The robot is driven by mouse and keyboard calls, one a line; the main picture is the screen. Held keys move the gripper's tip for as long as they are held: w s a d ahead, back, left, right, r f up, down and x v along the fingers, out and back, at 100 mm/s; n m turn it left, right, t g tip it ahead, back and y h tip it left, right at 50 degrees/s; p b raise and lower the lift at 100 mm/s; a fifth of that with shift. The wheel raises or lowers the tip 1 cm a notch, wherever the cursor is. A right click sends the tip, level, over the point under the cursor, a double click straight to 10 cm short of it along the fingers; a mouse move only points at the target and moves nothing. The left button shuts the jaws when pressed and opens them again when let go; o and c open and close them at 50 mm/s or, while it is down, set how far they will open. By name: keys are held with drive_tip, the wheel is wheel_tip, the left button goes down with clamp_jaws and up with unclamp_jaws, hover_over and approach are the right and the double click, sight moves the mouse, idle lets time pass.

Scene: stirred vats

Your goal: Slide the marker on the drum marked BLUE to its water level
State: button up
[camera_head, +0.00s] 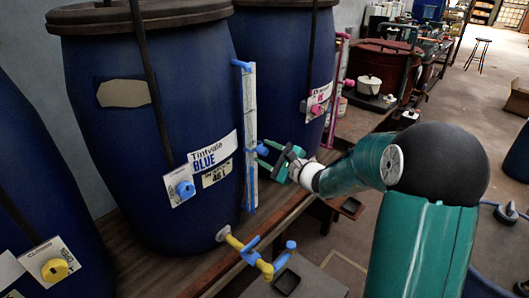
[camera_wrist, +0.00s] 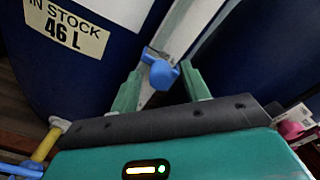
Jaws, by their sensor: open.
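The blue drum (camera_head: 130,60) carries a label reading Tintvale BLUE (camera_head: 212,150) and a plate reading IN STOCK 46 L (camera_wrist: 68,25). A tall pale gauge strip (camera_head: 250,95) stands upright on the drum's right side. The marker, a blue knob (camera_head: 262,151), sits about midway along the strip; it also shows in the wrist view (camera_wrist: 163,74). My gripper (camera_head: 268,155) is open at the marker. In the wrist view its green fingers lie either side of the knob, with no clear contact. I cannot make out the water level.
A second blue drum (camera_head: 285,45) with a pink gauge (camera_head: 336,85) stands behind. A drum with a yellow knob (camera_head: 54,270) is at the near left. Below the gauge, a yellow pipe with blue taps (camera_head: 250,255) juts over the wooden bench (camera_head: 150,270). Floor is open at right.

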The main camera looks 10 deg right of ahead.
drive_tip(key=shift+w+a, duration=0.35)
drive_tip(key=shift+w, duration=0.15)
drive_tip(key=shift+c, duration=0.3)
clamp_jaws()
approach(252, 163)
drive_tip(key=x, duration=0.4)
drive_tip(key=shift+w+a, duration=0.15)
drive_tip(key=shift+w, duration=0.05)
drive_tip(key=shift+o, duration=0.3)
unclamp_jaws()
